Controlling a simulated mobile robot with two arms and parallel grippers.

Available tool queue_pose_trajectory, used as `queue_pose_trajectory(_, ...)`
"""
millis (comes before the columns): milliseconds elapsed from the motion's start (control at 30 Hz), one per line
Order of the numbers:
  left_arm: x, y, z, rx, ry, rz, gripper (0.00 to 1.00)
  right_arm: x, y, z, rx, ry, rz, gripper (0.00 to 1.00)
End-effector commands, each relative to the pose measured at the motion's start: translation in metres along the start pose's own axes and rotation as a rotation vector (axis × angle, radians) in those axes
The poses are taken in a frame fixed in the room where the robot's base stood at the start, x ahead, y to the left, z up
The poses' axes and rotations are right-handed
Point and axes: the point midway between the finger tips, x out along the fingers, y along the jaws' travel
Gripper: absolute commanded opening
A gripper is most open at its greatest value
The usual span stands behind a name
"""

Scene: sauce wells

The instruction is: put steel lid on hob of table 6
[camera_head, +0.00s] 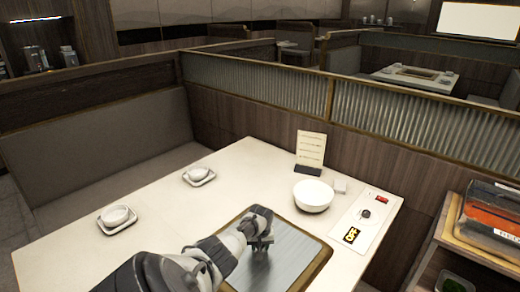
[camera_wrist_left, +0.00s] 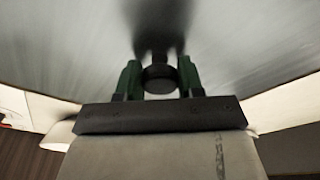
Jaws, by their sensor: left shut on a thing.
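The steel lid (camera_head: 285,262) is a flat, brushed grey plate on the near part of the pale table (camera_head: 190,232). It appears to lie within the brown-gold frame of the hob (camera_head: 318,268); I cannot tell whether it is fully seated. My left gripper (camera_head: 262,243) is over the lid, pointing down. In the left wrist view, its green fingers (camera_wrist_left: 158,80) are shut on the lid's dark round knob (camera_wrist_left: 159,79), with the grey lid surface (camera_wrist_left: 70,50) around it. My arm hides the lid's left part. My right gripper is not in view.
Two small bowls on saucers (camera_head: 116,216) (camera_head: 199,174) sit to the left. A partition (camera_head: 300,95) runs behind; a shelf (camera_head: 470,250) stands at right.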

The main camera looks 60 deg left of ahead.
Motion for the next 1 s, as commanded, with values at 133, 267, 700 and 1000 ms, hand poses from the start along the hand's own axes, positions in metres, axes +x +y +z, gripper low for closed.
queue_pose_trajectory(133, 0.0019, 0.0006, -0.0006, -0.001, 0.002, 0.002, 0.09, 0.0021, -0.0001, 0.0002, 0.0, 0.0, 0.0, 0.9)
queue_pose_trajectory(267, 0.0023, 0.0005, -0.0002, 0.0, 0.002, 0.001, 0.09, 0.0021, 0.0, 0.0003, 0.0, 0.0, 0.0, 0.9)
queue_pose_trajectory(700, 0.0029, 0.0001, 0.0005, 0.0, 0.0, 0.0, 0.67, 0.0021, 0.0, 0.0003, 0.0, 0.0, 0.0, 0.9)
queue_pose_trajectory(1000, 0.0034, -0.0002, 0.0011, 0.0, -0.001, -0.001, 1.0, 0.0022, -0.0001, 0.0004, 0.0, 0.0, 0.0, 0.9)
